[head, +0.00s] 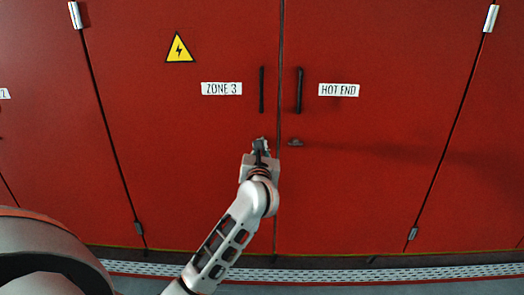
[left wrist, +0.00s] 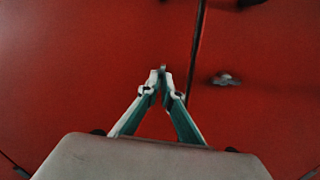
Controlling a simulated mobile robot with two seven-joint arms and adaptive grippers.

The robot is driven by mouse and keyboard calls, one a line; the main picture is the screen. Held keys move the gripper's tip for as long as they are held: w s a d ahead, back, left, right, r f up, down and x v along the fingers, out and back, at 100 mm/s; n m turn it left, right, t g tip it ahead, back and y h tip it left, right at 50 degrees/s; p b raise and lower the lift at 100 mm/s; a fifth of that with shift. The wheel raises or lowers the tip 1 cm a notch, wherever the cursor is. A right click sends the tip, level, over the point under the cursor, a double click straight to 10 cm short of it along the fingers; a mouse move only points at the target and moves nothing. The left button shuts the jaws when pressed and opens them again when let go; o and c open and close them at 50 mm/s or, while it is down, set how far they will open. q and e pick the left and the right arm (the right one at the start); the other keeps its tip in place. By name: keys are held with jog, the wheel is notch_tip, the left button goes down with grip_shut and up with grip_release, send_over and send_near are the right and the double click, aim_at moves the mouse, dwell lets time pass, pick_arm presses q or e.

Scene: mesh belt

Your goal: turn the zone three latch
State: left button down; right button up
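The red zone three door carries a white "ZONE 3" label (head: 221,88) and a black vertical handle (head: 262,90). My left gripper (head: 260,146) is at the door below that handle, left of the seam. In the left wrist view its fingers (left wrist: 162,78) come close together on a small grey piece, the zone three latch (left wrist: 162,68). Most of the latch is hidden by the fingers, so its angle is hard to tell. My right gripper is not in view.
Right of the seam is the hot end door with its label (head: 338,90), black handle (head: 299,91) and small horizontal latch (head: 295,142); that latch also shows in the left wrist view (left wrist: 226,79). A yellow warning sign (head: 180,49) is upper left.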

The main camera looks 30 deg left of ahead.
pick_arm(q)
jog(key=shift+f+n+b, duration=0.1)
jog(key=shift+n+b, duration=0.35)
jog(key=shift+n, duration=0.55)
jog(key=c, duration=2.2)
grip_release()
jog(key=shift+c, duration=0.2)
jog(key=v, duration=1.2)
jog(key=shift+s, duration=0.1)
